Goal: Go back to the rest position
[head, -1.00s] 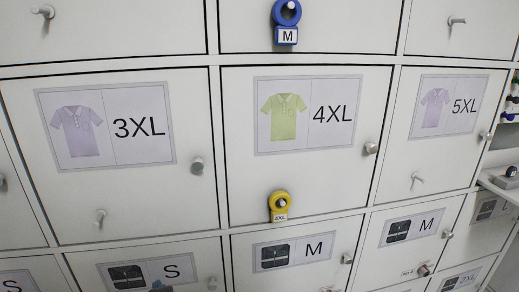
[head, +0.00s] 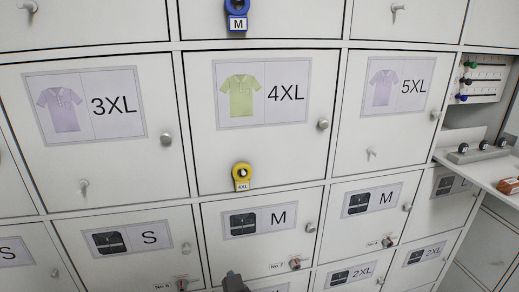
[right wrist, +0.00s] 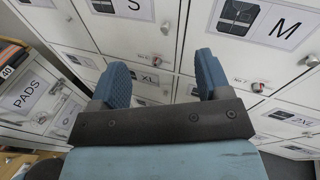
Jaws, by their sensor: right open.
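My right gripper (right wrist: 160,82) is open and empty in the right wrist view. Its two blue ribbed fingertips stand well apart, in front of the white locker doors. A dark tip at the bottom edge of the head view (head: 235,283) appears to be part of this gripper; the rest is cut off by the frame. My left gripper is not in view. The 4XL locker door (head: 205,158) is shut, with a yellow 4XL tag (head: 241,184) hanging low on it. A blue M tag (head: 237,22) hangs on the door above.
Shut lockers fill the view, including a 3XL door (head: 130,165) and a 5XL door (head: 400,140), with projecting knobs and hooks. At the right, a white shelf (head: 475,172) juts out, bearing a grey holder (head: 478,152). A PADS label (right wrist: 30,95) shows in the right wrist view.

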